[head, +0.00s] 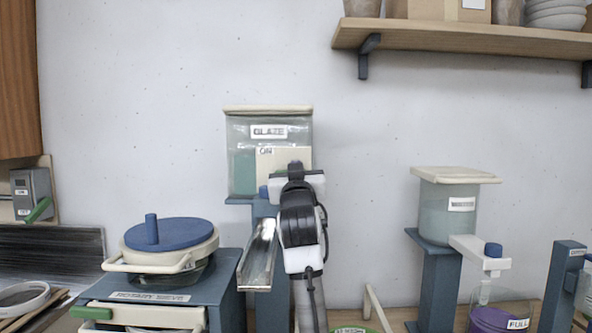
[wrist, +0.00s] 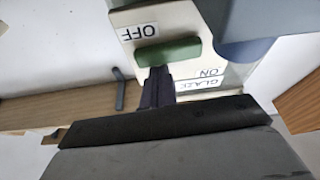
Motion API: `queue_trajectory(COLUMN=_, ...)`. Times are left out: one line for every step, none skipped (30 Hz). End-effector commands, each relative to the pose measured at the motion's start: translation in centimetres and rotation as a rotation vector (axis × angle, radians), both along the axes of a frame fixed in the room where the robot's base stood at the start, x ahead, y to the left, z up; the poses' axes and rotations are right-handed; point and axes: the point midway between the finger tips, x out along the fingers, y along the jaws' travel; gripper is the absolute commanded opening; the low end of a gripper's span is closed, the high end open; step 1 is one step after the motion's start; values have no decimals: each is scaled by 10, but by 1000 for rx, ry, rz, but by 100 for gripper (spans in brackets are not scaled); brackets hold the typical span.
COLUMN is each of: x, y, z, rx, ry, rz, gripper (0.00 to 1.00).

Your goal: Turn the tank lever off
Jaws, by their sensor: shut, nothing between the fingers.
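The tank (head: 240,165) with the GLAZE label stands in the middle of the head view on a blue post. Its cream panel (head: 267,157) carries an ON label; my arm covers much of the panel. In the wrist view, which is upside down, the green lever (wrist: 170,51) lies close beside the OFF label (wrist: 138,32). The ON label (wrist: 210,72) is farther off, to the lower right. My gripper (wrist: 157,72) is shut and empty, its fingertips right at the lever's edge; I cannot tell whether they touch. My gripper also shows in the head view (head: 296,168), where the lever is hidden.
A metal chute (head: 258,255) slopes below the tank. A lidded blue-and-cream bucket (head: 170,240) stands left on a blue stand. A second tank (head: 447,212) stands right, above a bucket of purple glaze (head: 495,320) marked FULL. A shelf (head: 460,37) hangs at upper right.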

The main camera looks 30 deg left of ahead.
Motion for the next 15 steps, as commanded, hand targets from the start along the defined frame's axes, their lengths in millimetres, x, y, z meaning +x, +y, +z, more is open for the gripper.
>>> queue_trajectory(x=1, y=-1, z=7, rx=1, ry=-1, rz=-1, gripper=0)
queue_trajectory(x=1, y=-1, z=11, rx=1, ry=-1, rz=-1, gripper=0)
queue_trajectory(x=2, y=-1, z=16, rx=1, ry=-1, rz=-1, gripper=0)
queue_trajectory(x=3, y=-2, z=20, rx=1, ry=-1, rz=-1, gripper=0)
queue_trajectory(x=3, y=-2, z=25, rx=1, ry=-1, rz=-2, gripper=0)
queue_trajectory(x=5, y=-3, z=32, rx=1, ry=-1, rz=-2, gripper=0)
queue_trajectory(x=5, y=-3, z=37, rx=1, ry=-1, rz=-3, gripper=0)
queue_trajectory(x=6, y=-4, z=42, rx=1, ry=-1, rz=-3, gripper=0)
queue_trajectory(x=8, y=-5, z=49, rx=1, ry=-1, rz=-4, gripper=0)
queue_trajectory(x=1, y=-9, z=33, rx=2, ry=-2, rz=-4, gripper=0)
queue_trajectory(x=-6, y=-13, z=27, rx=2, ry=-4, rz=-3, gripper=0)
queue_trajectory(x=-14, y=-18, z=24, rx=3, ry=-4, rz=-3, gripper=0)
queue_trajectory(x=-20, y=-22, z=21, rx=3, ry=-4, rz=-4, gripper=0)
queue_trajectory(x=-26, y=-26, z=19, rx=3, ry=-3, rz=-4, gripper=0)
queue_trajectory(x=-33, y=-30, z=16, rx=3, ry=-3, rz=-4, gripper=0)
